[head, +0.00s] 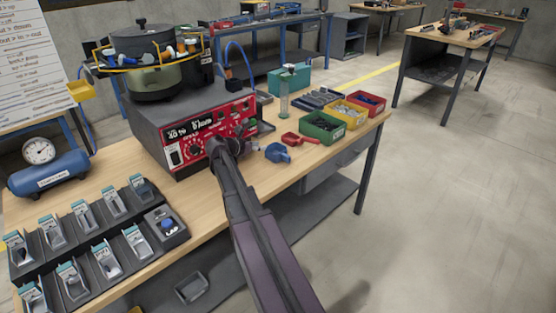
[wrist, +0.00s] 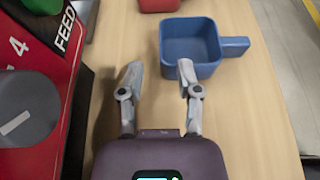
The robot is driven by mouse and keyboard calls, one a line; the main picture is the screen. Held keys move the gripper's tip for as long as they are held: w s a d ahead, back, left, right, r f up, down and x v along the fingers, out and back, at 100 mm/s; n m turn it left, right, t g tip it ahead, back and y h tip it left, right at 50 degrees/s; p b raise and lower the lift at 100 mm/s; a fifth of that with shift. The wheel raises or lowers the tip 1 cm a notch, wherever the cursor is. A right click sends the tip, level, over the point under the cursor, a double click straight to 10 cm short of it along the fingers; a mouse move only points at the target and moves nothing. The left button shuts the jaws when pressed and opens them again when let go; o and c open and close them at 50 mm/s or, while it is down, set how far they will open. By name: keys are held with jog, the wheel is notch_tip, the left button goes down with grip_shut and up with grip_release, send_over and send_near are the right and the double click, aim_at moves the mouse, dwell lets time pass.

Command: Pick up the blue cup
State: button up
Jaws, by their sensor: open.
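The blue cup (head: 277,153) stands on the wooden bench top, to the right of the red control panel. It is a square, open-topped scoop shape with a short handle pointing right. In the wrist view the blue cup (wrist: 188,43) is upright, looks empty and lies just beyond my fingertips, ahead and slightly right. My gripper (wrist: 160,72) is open with nothing between its fingers. In the head view my gripper (head: 243,140) is to the left of the cup, in front of the panel, and my arm partly hides it.
A red scoop (head: 299,139) lies just behind the cup. A green bin (head: 322,127) stands to its right with red and yellow bins beyond. The red feeder panel (head: 186,143) rises close on my gripper's left. Bare bench top lies in front of the cup.

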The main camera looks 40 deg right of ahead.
aim_at(271, 145)
jog(key=shift+d+f, duration=0.25)
jog(key=shift+d, duration=0.4)
jog(key=shift+b+x, duration=1.15)
jog(key=shift+x, duration=1.65)
grip_shut()
